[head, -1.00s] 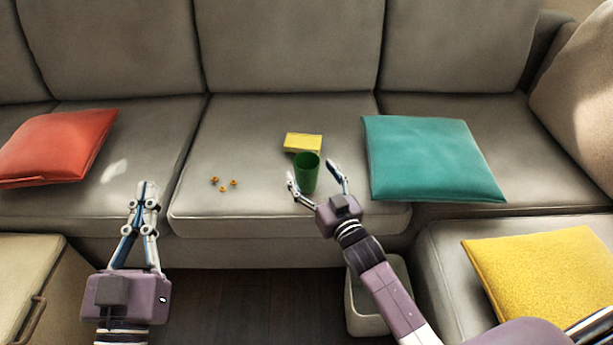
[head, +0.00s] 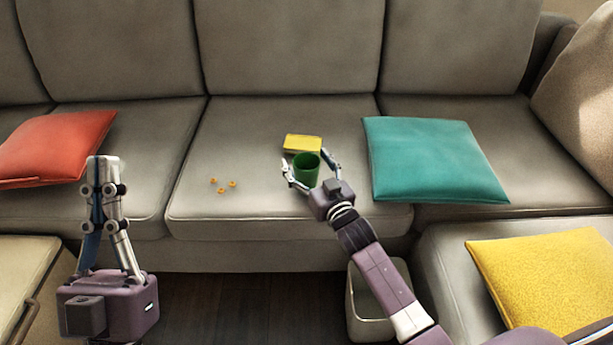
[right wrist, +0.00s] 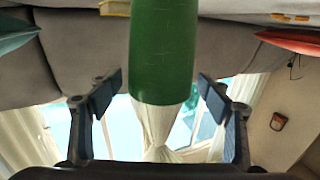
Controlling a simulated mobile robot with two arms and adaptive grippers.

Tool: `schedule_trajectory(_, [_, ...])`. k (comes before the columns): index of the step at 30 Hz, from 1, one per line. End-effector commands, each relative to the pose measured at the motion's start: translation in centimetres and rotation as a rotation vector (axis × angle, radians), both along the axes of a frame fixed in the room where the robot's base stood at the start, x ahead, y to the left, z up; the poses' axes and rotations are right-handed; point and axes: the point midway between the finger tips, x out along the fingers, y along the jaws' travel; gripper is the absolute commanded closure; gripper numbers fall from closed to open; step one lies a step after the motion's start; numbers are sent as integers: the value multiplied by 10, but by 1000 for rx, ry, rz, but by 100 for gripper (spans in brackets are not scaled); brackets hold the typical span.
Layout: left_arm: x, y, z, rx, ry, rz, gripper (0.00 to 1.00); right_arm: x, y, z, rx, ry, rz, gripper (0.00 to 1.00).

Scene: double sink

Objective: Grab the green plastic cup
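The green plastic cup (head: 307,167) stands upright on the middle sofa cushion in the head view. My right gripper (head: 311,169) is open, with one finger on each side of the cup. In the right wrist view the cup (right wrist: 163,55) is between the two spread fingers (right wrist: 158,94), with a visible gap on both sides. My left gripper (head: 103,160) is empty with its fingertips together, in front of the left sofa cushion.
A yellow block-like item (head: 302,143) lies just behind the cup. Several small orange pieces (head: 222,185) lie to its left. A teal pillow (head: 433,160) is to the right, a red pillow (head: 57,143) far left. A bin (head: 366,310) stands on the floor below.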

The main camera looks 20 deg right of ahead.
Motion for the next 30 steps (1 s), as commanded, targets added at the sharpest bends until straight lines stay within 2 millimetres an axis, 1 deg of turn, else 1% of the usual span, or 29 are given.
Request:
schedule_trajectory(1, [0, 0, 0, 0, 0, 0, 100, 0, 0, 0, 0, 0, 0, 35])
schedule_trajectory(11, [0, 0, 0, 1, 0, 1, 100, 0, 0, 0, 0, 0, 0, 71])
schedule_trajectory(19, [0, 0, 0, 1, 2, 1, 100, 0, 0, 1, 0, 0, 0, 72])
schedule_trajectory(23, [4, -1, -2, 7, 21, 1, 100, 0, 0, 4, 0, -1, 0, 72])
schedule_trajectory(26, [12, -1, -11, 21, 74, 4, 100, 0, 0, 8, -1, -2, 0, 72])
schedule_trajectory(30, [26, -3, -27, 49, 172, 10, 100, 0, 0, 19, -1, -1, 0, 72])
